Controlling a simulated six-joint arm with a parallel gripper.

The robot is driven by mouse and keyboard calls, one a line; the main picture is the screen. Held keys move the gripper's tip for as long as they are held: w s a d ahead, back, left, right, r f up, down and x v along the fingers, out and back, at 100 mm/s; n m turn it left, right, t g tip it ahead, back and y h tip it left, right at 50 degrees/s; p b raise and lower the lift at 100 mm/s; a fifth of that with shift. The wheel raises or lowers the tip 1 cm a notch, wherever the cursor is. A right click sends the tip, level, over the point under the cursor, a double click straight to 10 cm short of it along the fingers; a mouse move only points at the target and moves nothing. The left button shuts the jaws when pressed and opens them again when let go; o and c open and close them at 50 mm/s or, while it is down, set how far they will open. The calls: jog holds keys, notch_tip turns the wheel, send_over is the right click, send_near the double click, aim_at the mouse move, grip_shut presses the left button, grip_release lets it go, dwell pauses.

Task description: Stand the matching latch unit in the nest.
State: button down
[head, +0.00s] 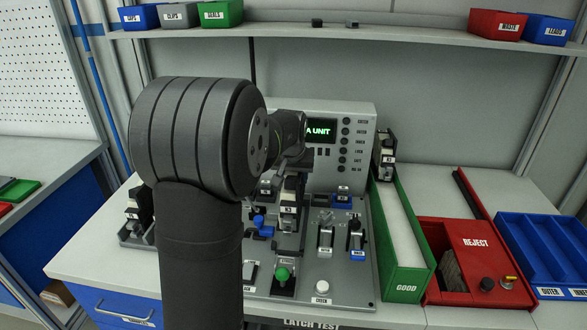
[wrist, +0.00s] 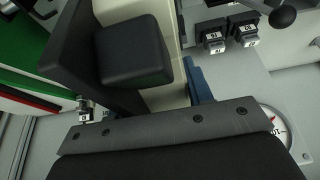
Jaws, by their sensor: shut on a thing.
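My gripper (head: 292,185) points down over the grey test panel and is shut on a latch unit (head: 288,214). The unit is upright, with a dark top, pale body and label that seems to read N3. In the wrist view a pale body (wrist: 165,97), partly covered by dark parts, shows close up. The unit's foot is near blue clamp parts (head: 260,228); I cannot tell whether it is seated or just above. The nest is hidden by my arm and the unit. Another latch unit (head: 387,152) stands by the green chute, and another (head: 134,210) at the left.
The tester display (head: 320,130) is partly hidden and shows "A UNIT". The green GOOD chute (head: 408,278), red REJECT bin (head: 478,246) and blue tray (head: 548,250) lie right.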

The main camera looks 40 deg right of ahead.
jog(key=shift+f, duration=3.5)
jog(key=c, duration=0.6)
grip_release()
jog(key=v, duration=1.7)
jog(key=shift+r, duration=0.2)
jog(key=shift+f, duration=0.1)
